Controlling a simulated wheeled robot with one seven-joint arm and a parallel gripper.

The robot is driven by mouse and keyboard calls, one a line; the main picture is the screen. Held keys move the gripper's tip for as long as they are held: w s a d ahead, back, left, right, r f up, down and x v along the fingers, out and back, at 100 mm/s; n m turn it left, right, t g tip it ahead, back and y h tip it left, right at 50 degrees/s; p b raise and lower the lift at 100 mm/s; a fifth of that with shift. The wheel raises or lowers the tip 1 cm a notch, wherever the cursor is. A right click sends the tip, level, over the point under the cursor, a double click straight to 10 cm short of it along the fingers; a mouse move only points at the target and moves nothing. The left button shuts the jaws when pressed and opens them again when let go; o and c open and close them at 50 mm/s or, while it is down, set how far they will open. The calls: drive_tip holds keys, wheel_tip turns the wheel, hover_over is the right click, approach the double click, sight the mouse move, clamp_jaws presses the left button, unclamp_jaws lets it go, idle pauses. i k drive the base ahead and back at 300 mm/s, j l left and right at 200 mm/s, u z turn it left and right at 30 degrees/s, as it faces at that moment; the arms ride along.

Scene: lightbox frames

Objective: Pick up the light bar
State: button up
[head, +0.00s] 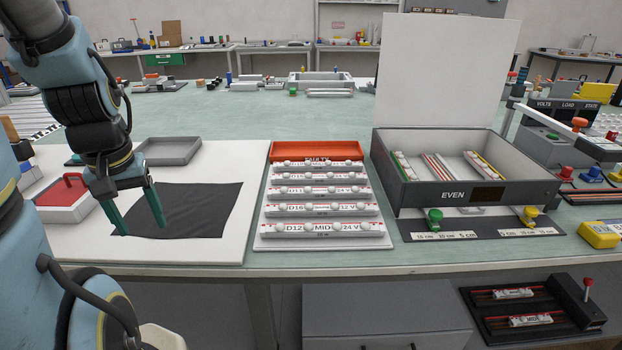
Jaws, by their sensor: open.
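Several white light bars lie in rows on a white rack (256,243) in the middle of the bench. The front light bar (322,230) reads something like "D12 MID 24 V"; others behind it carry similar labels with round knobs. I cannot tell which one the task means. More bar-like pieces (482,162) lie inside the open grey lightbox (460,192), marked "EVEN". My gripper (140,230) is open and empty, its teal fingers pointing down over the black cloth (205,205), left of the rack. I cannot tell whether the fingertips touch the cloth.
An orange bin (317,151) marked "FAULTY" stands behind the bars. The lightbox's raised white lid (445,70) blocks the back right. A grey tray (168,151) and a red-topped box (62,192) sit at left. A yellow device (600,235) is at right. A lower shelf holds a black unit (525,310).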

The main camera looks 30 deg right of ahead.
sight(352, 178)
drive_tip(key=k+l+u, duration=0.2)
drive_tip(key=l, duration=0.2)
drive_tip(key=k+l+u, duration=0.2)
drive_tip(key=l, duration=0.2)
drive_tip(key=k+l+u, duration=0.2)
drive_tip(key=l, duration=0.2)
drive_tip(key=i, duration=0.05)
